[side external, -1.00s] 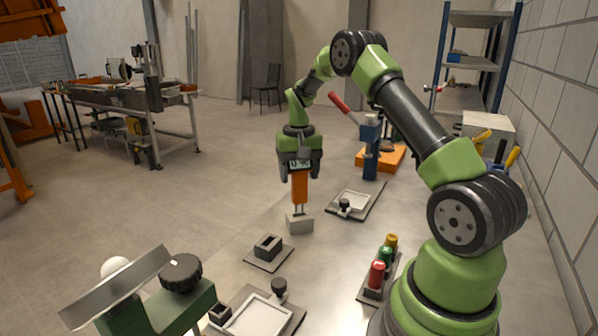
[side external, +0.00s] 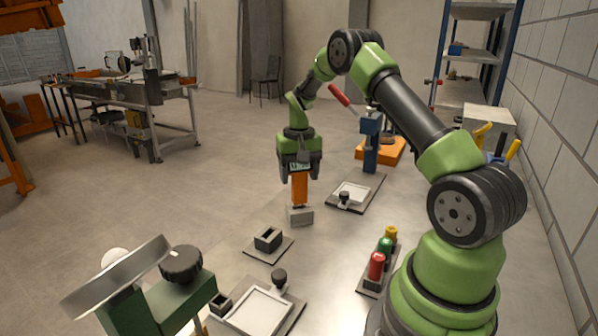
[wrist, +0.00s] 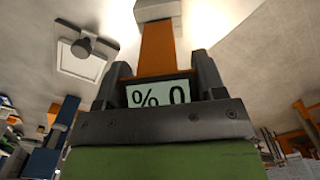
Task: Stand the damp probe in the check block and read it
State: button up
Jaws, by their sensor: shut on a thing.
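My gripper (side external: 300,174) is shut on the orange damp probe (side external: 299,189), which is upright with its prongs down. The probe is directly over the pale grey check block (side external: 300,217), its lower end close to the block's top. The prongs are almost out of sight, and how deep they sit in the block cannot be told. In the wrist view the probe (wrist: 157,47) is between my fingers and the block (wrist: 158,10) is at its far end. The probe's display (wrist: 158,93) shows a percent sign and a 0.
A dark square holder (side external: 268,238) stands on a plate in front of the block. A tray (side external: 352,194) lies behind right, near a blue lever stand (side external: 371,150). Red, green and yellow capped pots (side external: 384,252) stand right. Another tray (side external: 258,312) is in front.

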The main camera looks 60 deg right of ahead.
jog(key=shift+f, duration=0.3)
jog(key=shift+f, duration=0.45)
dwell(1.1)
jog(key=o, duration=1.1)
jog(key=shift+r, duration=0.15)
jog(key=shift+r, duration=3.9)
